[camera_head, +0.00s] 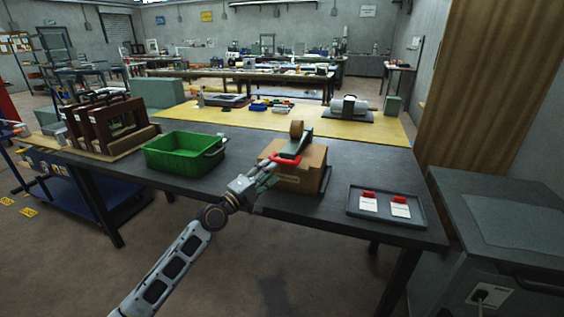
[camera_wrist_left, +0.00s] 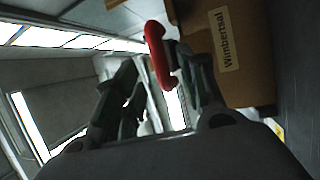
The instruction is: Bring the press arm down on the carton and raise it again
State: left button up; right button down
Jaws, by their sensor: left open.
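A brown carton (camera_head: 311,157) stands at the front of the dark table. It shows in the left wrist view (camera_wrist_left: 245,50) with a printed label. On its top is a grey piece with a tan roll (camera_head: 297,128), like a tape dispenser. A red handle (camera_head: 286,160) hangs at its front side; I cannot tell if this is the press arm. My left gripper (camera_head: 269,172) is open at the carton's front. In the left wrist view the red handle (camera_wrist_left: 157,58) shows between its fingers; contact is not clear. My right gripper is out of view.
A green bin (camera_head: 185,153) stands left of the carton. A grey tray (camera_head: 385,206) with two red-and-white items lies to the right. A brown wooden frame (camera_head: 115,127) stands far left. A yellow mat (camera_head: 385,128) with other items lies behind.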

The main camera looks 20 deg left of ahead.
aim_at(282, 162)
pick_arm(q)
jog(key=shift+x, duration=3.55)
grip_shut()
